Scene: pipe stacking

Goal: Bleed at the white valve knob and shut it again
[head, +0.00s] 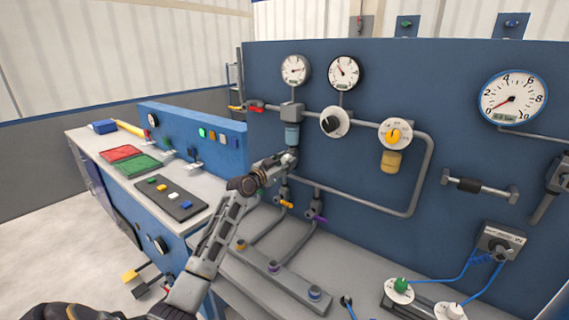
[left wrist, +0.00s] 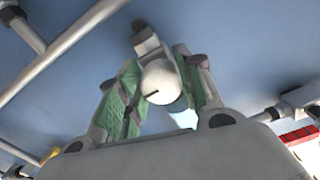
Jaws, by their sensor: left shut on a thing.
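The white valve knob (left wrist: 160,82) is a rounded cap with a dark line mark on its face. It shows in the left wrist view between the green pads of my left gripper, which is shut on it. In the head view my left gripper (head: 284,160) reaches the blue panel just below a teal bowl (head: 292,136) under a grey pipe block, and it hides the knob there. The light blue bowl (left wrist: 183,112) shows behind the knob in the left wrist view. My right gripper is not in view.
Grey pipes, round gauges (head: 295,70) and a black-and-white knob (head: 334,122) are on the panel (head: 460,140) around the gripper. Orange-handled (head: 286,204) and purple-handled (head: 319,219) valves sit below. A bench with colored buttons (head: 170,196) stands at left.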

